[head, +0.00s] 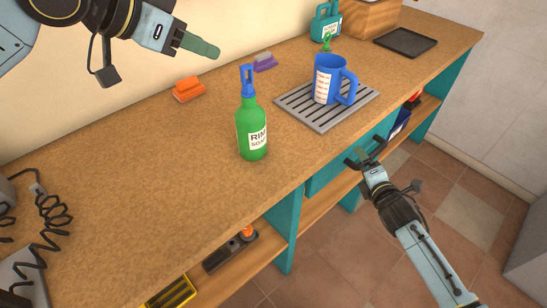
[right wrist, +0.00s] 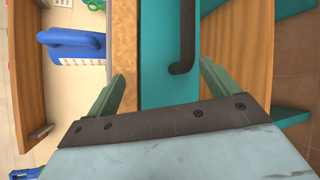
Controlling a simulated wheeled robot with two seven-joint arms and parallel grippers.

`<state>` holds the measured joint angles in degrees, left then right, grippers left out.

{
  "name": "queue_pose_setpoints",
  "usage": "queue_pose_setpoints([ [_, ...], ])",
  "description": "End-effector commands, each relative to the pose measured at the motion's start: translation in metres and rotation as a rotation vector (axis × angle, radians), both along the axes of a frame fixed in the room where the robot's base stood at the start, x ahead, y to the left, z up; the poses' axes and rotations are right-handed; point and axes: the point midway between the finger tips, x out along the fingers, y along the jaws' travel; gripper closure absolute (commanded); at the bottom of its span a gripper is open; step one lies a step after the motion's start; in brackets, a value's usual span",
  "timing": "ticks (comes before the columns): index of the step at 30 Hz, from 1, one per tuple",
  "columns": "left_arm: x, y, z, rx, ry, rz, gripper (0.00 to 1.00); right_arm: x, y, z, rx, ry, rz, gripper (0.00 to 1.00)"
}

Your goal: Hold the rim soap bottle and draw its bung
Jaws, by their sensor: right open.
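The green rim soap bottle (head: 251,130) stands upright on the worktop, its white label facing front right. A blue bung (head: 247,80) with a loop-like top sits in its neck. My left gripper (head: 208,48) is above the back of the worktop, up and left of the bottle and apart from it. Its fingers overlap edge-on, so I cannot tell whether they are open. My right gripper (head: 367,153) is open and empty beyond the worktop's front edge, right of the bottle. Its spread fingers show in the right wrist view (right wrist: 162,88), with no bottle between them.
A blue measuring jug (head: 330,80) stands on a grey slatted drip tray (head: 318,118). It also shows in the right wrist view (right wrist: 75,48). An orange block (head: 188,89), a purple brush (head: 264,62) and a teal container (head: 325,25) are behind.

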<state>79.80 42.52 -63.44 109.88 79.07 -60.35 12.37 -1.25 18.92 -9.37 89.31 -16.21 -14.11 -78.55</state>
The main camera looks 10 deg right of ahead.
Motion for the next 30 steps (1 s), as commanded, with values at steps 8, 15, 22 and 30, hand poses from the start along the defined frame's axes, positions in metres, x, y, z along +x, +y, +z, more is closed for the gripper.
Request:
queue_pose_setpoints([
  [8, 0.000, 0.000, 0.000, 0.000, 0.000, 0.000, 0.64, 0.008, 0.092, 0.122, -0.550, -0.258, 0.223, 0.13],
  [15, 0.000, 0.000, 0.000, 0.000, 0.000, 0.000, 0.64, -0.045, 0.208, 0.140, -0.896, -0.338, 0.369, 0.13],
  [22, 0.000, 0.000, 0.000, 0.000, 0.000, 0.000, 0.64, -0.081, 0.258, 0.159, -1.062, -0.406, 0.406, 0.13],
  [30, 0.000, 0.000, 0.000, 0.000, 0.000, 0.000, 0.64, -0.069, 0.271, 0.164, -1.091, -0.420, 0.406, 0.13],
])
